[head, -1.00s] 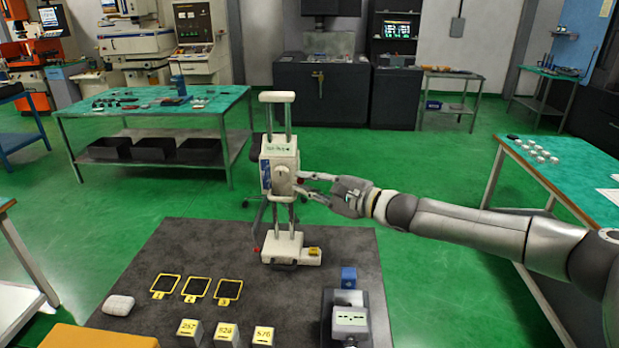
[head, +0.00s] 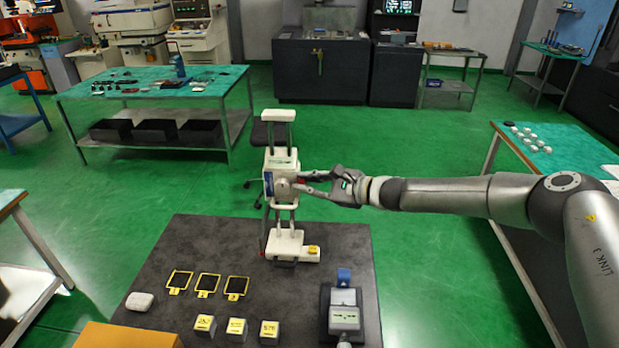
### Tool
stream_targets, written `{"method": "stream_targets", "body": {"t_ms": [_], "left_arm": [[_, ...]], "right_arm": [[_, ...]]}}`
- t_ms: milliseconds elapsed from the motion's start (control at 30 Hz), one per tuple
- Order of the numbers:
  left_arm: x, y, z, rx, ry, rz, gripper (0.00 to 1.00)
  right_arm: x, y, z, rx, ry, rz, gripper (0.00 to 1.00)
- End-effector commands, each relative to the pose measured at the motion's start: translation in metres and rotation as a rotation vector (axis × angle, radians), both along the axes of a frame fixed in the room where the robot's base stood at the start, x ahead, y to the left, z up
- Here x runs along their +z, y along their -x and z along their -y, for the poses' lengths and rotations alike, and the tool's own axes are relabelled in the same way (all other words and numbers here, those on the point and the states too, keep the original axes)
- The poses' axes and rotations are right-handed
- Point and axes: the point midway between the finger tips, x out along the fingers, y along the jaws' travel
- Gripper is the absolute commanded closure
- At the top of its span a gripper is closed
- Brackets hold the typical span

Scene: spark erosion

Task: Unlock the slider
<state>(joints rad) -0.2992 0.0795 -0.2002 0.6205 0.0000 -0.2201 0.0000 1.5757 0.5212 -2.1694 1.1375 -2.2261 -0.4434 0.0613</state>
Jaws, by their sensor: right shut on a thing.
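A white height-gauge-like stand (head: 285,243) stands upright at the back of the dark grey table mat (head: 190,252). Its white slider block (head: 283,160) sits on two upright posts below a white top bar (head: 277,115). A round light knob (head: 283,188) is on the slider's front. My right gripper (head: 300,183) comes in from the right and is shut on the knob at its right side. The fingertips partly hide the knob's edge, so its exact turn cannot be told. My left gripper is not in view.
An orange box (head: 125,336) is at the front left. The mat's middle is clear.

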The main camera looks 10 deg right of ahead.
Motion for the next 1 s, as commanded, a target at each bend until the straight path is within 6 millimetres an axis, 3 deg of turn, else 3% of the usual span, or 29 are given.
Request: {"method": "stream_targets", "body": {"t_ms": [267,300,467,800,1000], "left_arm": [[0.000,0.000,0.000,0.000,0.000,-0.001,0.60],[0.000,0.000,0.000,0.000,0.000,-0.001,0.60],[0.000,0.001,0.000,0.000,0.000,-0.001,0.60],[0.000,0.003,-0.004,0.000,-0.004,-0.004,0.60],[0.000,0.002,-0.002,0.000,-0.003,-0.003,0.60]], "right_arm": [[0.002,-0.001,-0.001,0.001,-0.003,0.001,1.00],[0.002,-0.001,-0.001,0.001,-0.003,0.001,0.83],[0.002,-0.001,0.000,0.000,-0.002,0.000,0.63],[0.001,0.000,0.002,-0.001,-0.001,0.000,0.63],[0.006,0.012,0.019,-0.003,-0.001,-0.001,0.63]]}}
